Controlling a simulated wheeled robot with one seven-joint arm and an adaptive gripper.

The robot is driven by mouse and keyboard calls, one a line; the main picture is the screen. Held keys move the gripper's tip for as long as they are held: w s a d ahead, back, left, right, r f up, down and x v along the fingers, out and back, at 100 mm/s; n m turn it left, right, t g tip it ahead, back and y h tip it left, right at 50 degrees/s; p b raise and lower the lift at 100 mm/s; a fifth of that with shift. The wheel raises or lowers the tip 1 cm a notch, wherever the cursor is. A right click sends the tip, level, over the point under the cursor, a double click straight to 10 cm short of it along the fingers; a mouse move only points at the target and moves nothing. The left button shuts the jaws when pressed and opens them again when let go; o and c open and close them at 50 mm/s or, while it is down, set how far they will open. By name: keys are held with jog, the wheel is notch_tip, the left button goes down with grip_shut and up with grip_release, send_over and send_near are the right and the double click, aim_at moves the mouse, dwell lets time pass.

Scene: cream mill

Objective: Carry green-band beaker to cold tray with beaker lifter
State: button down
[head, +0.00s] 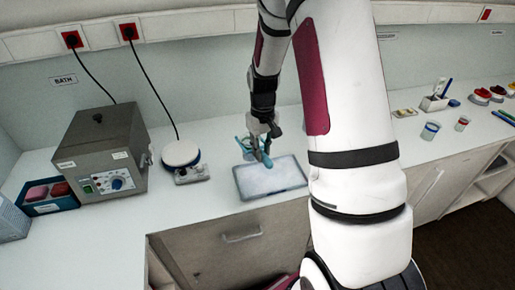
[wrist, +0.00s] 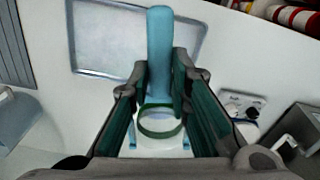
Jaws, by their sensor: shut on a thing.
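My gripper (head: 262,143) is shut on the light-blue beaker lifter (wrist: 159,45), whose handle sticks out beyond the fingertips. In the wrist view, my gripper (wrist: 162,85) has its dark green pads on either side of it. The green-band beaker (wrist: 160,135) shows between the fingers as a green ring over a pale body; the lifter's hold on it is hidden. The cold tray (head: 273,193), grey-rimmed with a pale floor, lies on the bench in front of my gripper in the head view. Its rim also shows in the wrist view (wrist: 95,74).
A hotplate (head: 182,155) and a grey bath (head: 104,153) stand left of the tray. A teal rack (head: 48,208) with red items is at far left. Beakers (head: 430,131) and a pen holder (head: 435,103) stand at right. The bench edge runs just before the tray.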

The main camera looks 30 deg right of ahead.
jog(key=s+d, duration=0.4)
jog(key=s, duration=0.1)
jog(key=shift+s+d+f, duration=0.2)
jog(key=shift+d+f, duration=0.2)
jog(key=shift+f, duration=0.05)
dwell(0.6)
jog(key=shift+f, duration=4.5)
dwell(1.4)
jog(key=shift+s+a, duration=0.1)
jog(key=shift+s, duration=0.45)
